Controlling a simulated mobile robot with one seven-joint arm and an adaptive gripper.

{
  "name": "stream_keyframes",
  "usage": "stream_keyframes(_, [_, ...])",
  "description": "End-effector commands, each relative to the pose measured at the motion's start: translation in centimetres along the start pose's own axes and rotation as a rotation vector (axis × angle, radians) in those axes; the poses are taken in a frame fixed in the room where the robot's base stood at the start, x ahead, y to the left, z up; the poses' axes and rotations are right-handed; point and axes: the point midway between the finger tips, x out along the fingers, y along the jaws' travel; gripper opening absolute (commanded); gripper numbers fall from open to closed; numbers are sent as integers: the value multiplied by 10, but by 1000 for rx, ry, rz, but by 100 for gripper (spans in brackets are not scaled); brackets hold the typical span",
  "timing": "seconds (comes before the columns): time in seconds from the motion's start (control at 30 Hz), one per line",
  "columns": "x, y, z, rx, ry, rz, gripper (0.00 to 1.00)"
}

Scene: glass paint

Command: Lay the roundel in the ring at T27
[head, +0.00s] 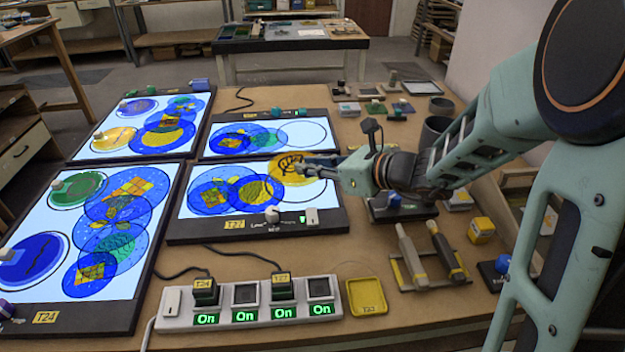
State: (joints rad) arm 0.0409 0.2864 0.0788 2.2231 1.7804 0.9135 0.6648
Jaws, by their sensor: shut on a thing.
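The light panel labelled T27 (330,221) lies lit at the middle of the table. Two overlapping blue patterned discs (212,195) and (256,192) show on its left and middle. A yellow roundel (284,168) with dark line markings is at the panel's upper right. My gripper (312,168) reaches in from the right and is shut on the roundel's right side. I cannot tell whether the roundel touches the panel.
Other lit panels lie left and behind, including T24 (45,317). A power strip (265,316) with several "On" signs, a yellow tray (367,297) and two handled tools (411,255) and (446,250) are in front. A white knob (272,214) sits on T27's front edge.

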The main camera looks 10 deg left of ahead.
Motion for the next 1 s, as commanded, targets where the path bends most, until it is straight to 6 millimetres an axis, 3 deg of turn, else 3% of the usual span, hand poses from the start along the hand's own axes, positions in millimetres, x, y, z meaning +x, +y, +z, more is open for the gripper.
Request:
stream_keyframes(0.17, [8,-4,-6,-1,-1,0,0])
stream_keyframes(0.47, [25,-7,-37,0,-1,0,0])
stream_keyframes(0.9, [26,-7,-41,0,-1,0,0])
stream_keyframes(0.93, [26,-7,-40,0,0,0,18])
stream_keyframes(1.0, [26,-7,-40,0,0,0,25])
